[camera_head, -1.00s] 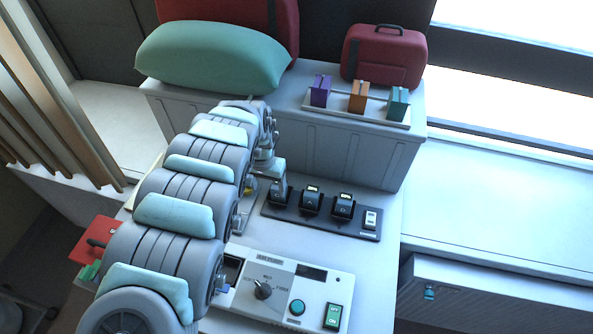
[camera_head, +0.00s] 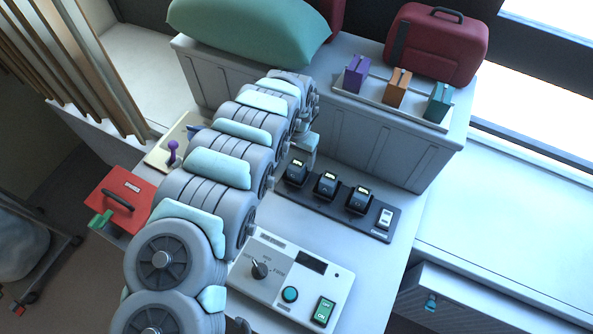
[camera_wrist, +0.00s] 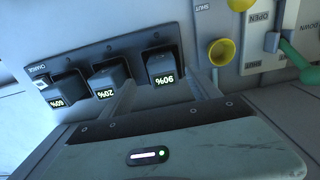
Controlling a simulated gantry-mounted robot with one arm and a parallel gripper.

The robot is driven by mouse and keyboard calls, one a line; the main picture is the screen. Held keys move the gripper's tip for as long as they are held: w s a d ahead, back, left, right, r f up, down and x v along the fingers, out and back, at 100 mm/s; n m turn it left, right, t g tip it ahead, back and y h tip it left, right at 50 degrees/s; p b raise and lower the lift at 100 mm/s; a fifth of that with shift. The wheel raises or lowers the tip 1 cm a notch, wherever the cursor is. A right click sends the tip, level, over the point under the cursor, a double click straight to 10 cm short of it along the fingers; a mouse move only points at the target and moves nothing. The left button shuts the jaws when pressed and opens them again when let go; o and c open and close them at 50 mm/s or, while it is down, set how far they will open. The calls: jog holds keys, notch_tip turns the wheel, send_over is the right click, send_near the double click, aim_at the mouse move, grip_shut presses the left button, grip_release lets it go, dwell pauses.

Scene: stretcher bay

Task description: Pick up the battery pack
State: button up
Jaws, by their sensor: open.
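Several black battery packs stand in a dark charging strip (camera_head: 272,196): a left pack (camera_head: 297,172), a middle one (camera_head: 326,185) and a right one (camera_head: 359,199). In the wrist view their displays appear upside down: 90% on one pack (camera_wrist: 160,64), 20% on another (camera_wrist: 107,78), and apparently 60% on the third (camera_wrist: 68,87). My gripper (camera_wrist: 162,82) is open and empty, its two fingers pointing towards the 90% pack, one to each side of it in the picture. I cannot tell whether they touch it. In the head view my gripper (camera_head: 304,148) is close behind the left pack.
A control panel (camera_head: 262,296) with knob and buttons lies in front of the strip. A raised cabinet (camera_head: 405,160) behind carries coloured blocks and a red case (camera_head: 437,45). A yellow cup-shaped part (camera_wrist: 221,51) and a green lever (camera_wrist: 297,60) are beside the 90% pack.

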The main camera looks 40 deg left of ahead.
aim_at(296, 165)
jog(key=shift+f, duration=0.8)
jog(key=shift+w+a+f+p, duration=0.1)
jog(key=shift+f+p, duration=0.05)
jog(key=shift+f, duration=0.4)
jog(key=shift+w+a+f+p, duration=0.1)
jog(key=shift+f+p, duration=0.05)
jog(key=shift+f, duration=0.35)
jog(key=shift+a+f, duration=0.1)
jog(key=shift+f, duration=0.7)
jog(key=shift+c, duration=0.4)
grip_shut()
